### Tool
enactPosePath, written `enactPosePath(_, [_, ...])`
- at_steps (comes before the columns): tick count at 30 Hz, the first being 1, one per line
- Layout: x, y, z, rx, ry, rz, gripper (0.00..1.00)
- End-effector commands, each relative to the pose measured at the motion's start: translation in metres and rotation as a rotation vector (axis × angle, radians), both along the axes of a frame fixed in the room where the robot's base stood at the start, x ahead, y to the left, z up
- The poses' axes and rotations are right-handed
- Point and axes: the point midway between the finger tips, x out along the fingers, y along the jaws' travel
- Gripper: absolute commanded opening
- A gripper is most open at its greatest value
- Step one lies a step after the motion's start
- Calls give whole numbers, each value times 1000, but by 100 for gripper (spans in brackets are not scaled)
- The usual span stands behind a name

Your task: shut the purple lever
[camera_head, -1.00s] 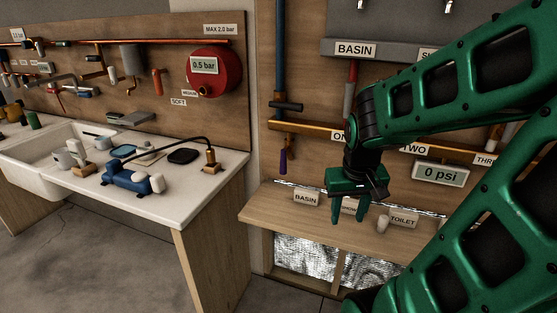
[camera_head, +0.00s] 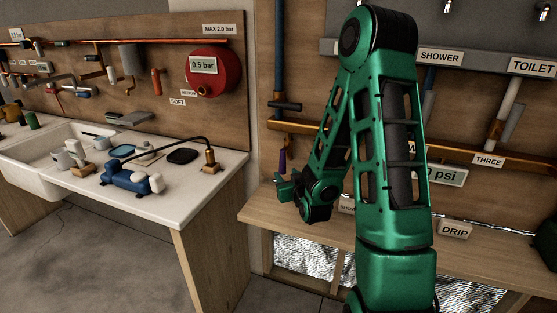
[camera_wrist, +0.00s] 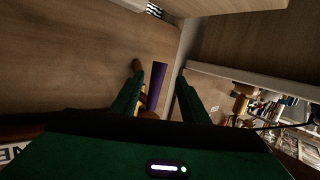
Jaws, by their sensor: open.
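The purple lever (camera_head: 283,159) hangs down below the copper pipe on the wooden wall panel in the head view. Its lower end is hidden behind my gripper (camera_head: 281,188). In the wrist view the purple lever (camera_wrist: 157,84) appears as a slim bar between the two green fingers of my gripper (camera_wrist: 160,82). The fingers are spread apart, with a visible gap on each side of the lever. Whether the lever reaches fully in between the fingertips in depth, I cannot tell.
A wooden shelf (camera_head: 265,214) runs below the lever, with a DRIP sign (camera_head: 455,229) on it. A copper pipe (camera_head: 297,126) crosses the panel above. A white counter (camera_head: 190,204) with a sink stands to the left, with open floor before it.

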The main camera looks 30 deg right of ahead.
Motion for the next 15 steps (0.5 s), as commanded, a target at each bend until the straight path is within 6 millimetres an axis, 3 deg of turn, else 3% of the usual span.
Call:
enactPosePath(6, [2,2,7,3,-175,-23,41])
enactPosePath(15, [11,-3,13,1,-242,-38,41])
